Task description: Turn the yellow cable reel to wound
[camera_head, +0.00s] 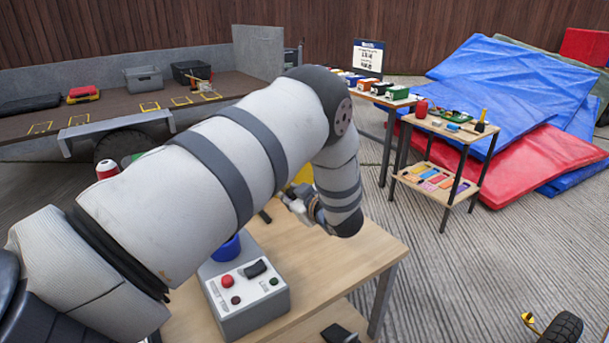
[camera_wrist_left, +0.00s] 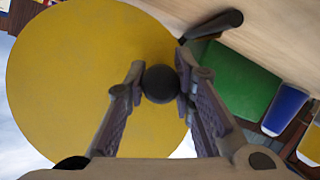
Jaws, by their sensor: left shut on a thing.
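The yellow cable reel (camera_wrist_left: 80,80) fills the left of the left wrist view as a large flat disc. Its round dark crank knob (camera_wrist_left: 160,84) sits near the disc's right edge. My left gripper (camera_wrist_left: 162,80) has its two fingers closed on either side of this knob. In the head view the reel (camera_head: 304,174) is mostly hidden behind my left arm, with only a small yellow patch showing. My left gripper (camera_head: 302,207) is partly visible there, above the wooden table (camera_head: 370,258). My right gripper is not in view.
A grey control box (camera_head: 245,297) with buttons and a black switch stands on the table, beside a blue object (camera_head: 227,248). A shelf trolley (camera_head: 445,150) stands to the right, before blue and red mats (camera_head: 520,80). The ground between is clear.

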